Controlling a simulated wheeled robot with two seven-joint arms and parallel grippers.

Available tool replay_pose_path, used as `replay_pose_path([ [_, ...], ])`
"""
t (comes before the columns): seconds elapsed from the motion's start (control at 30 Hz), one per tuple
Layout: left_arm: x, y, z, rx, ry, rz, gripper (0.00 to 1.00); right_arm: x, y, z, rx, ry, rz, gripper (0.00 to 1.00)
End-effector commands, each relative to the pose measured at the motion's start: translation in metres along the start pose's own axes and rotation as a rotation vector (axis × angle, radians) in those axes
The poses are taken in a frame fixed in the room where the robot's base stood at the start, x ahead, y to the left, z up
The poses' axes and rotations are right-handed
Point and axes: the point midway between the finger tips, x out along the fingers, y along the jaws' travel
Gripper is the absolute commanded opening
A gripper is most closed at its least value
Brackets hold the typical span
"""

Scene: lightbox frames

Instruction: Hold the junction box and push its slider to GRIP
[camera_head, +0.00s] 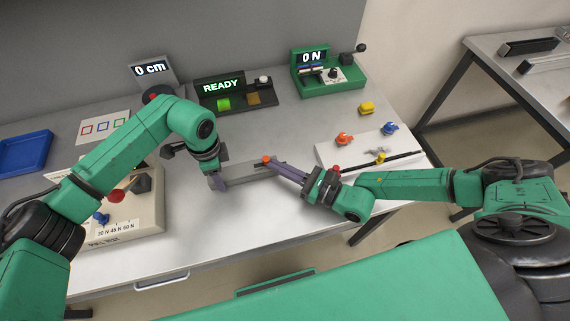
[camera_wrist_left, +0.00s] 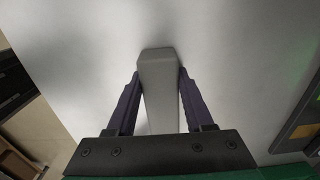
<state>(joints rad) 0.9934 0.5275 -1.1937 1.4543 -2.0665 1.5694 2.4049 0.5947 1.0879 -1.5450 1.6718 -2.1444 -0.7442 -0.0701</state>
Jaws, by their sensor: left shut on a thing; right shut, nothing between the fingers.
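The junction box (camera_head: 250,171) is a long grey block on the table's front middle in the head view. My left gripper (camera_head: 217,180) is shut on its left end. In the left wrist view the grey box (camera_wrist_left: 159,100) stands between the two purple fingers of that gripper (camera_wrist_left: 159,74). A small orange-red piece (camera_head: 266,159), apparently the slider, shows on the box's top. My right gripper (camera_head: 274,163) is shut and empty, its fingertips right beside the orange-red piece; I cannot tell whether they touch. No GRIP marking is readable.
A lit READY unit (camera_head: 220,88) and a green 0 N unit (camera_head: 330,72) stand at the back. A pull-test box (camera_head: 140,218) is left of the box. A white board (camera_head: 340,155) with coloured knobs lies to the right. A blue tray (camera_head: 22,153) is far left.

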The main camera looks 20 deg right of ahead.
Motion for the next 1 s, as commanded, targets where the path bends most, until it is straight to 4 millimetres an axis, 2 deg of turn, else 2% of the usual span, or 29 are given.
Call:
replay_pose_path([
  [0.13, 0.0, 0.0, -0.001, 0.003, 0.002, 0.0, 0.0, 0.013, 0.014, 0.001, 0.005, -0.002, 0.002, 0.0],
  [0.67, -0.001, 0.002, -0.003, 0.007, 0.007, 0.002, 0.0, 0.01, 0.015, 0.001, 0.003, -0.002, 0.003, 0.0],
  [0.77, -0.001, 0.001, -0.003, 0.006, 0.006, 0.001, 0.0, -0.003, 0.014, 0.0, 0.002, 0.0, 0.001, 0.0],
  [1.0, 0.0, 0.001, -0.002, 0.004, 0.003, 0.001, 0.0, -0.06, 0.013, -0.001, 0.001, 0.006, -0.001, 0.0],
])
